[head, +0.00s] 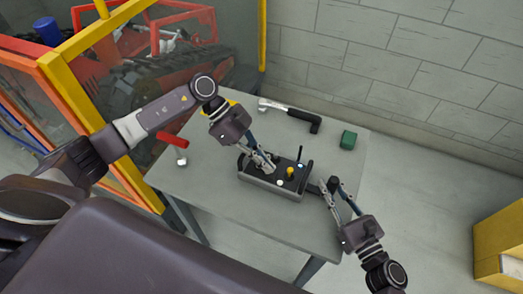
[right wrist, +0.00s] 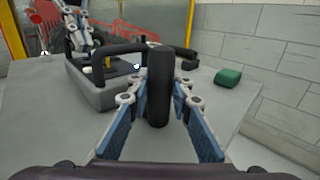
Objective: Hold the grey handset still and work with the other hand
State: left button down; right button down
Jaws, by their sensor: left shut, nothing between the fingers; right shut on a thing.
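The grey handset (head: 262,183) is on the table, a box with a dark top and black side handles. Its top carries a yellow knob (head: 290,171), a pale button (head: 280,183), a small blue-white light and a thin black stick (head: 300,153). My right gripper (head: 320,188) is shut on the handset's right handle (right wrist: 158,85), which stands between its fingers in the right wrist view. My left gripper (head: 271,167) is shut and empty, pointing down at the left part of the handset's top and hiding some of it. I cannot tell whether it touches.
The grey table (head: 225,200) also holds a black-handled metal tool (head: 295,115), a green block (head: 348,140), a red-handled item (head: 172,141) and a small metal piece (head: 181,161). A yellow-framed barrier with a red tracked machine (head: 170,80) stands behind. The table's front is clear.

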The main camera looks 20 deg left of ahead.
pick_arm(q)
jog(key=shift+f, duration=0.6)
